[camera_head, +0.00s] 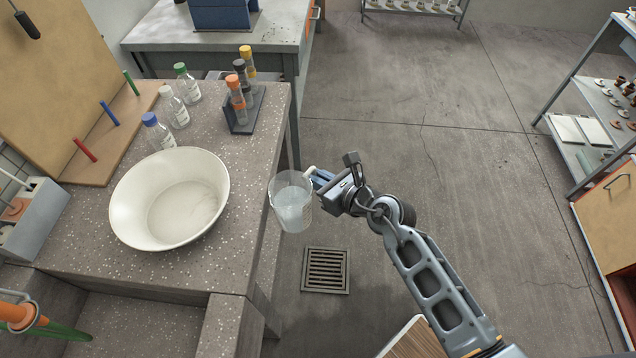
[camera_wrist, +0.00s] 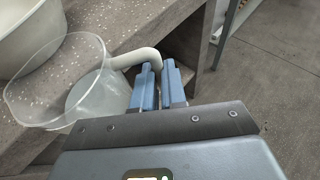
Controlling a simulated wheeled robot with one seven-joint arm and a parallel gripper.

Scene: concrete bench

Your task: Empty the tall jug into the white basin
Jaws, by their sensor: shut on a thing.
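The tall jug (camera_head: 292,205) is clear, with a pale handle, and holds some clear liquid in its lower part. It is roughly upright, just past the right edge of the bench and to the right of the basin. In the wrist view the jug (camera_wrist: 88,85) is at the left, its handle running between my fingers. My gripper (camera_head: 318,180) is shut on the handle; its blue fingers also show in the wrist view (camera_wrist: 160,88). The white basin (camera_head: 125,205) stands on the bench and looks empty. Its edge also shows in the wrist view (camera_wrist: 40,45).
Several capped bottles (camera_head: 173,108) stand behind the basin. A dark rack (camera_head: 240,124) of capped tubes stands near the bench's right edge. A board with coloured pegs (camera_head: 100,135) is at the left. A floor drain (camera_head: 326,270) lies below the jug.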

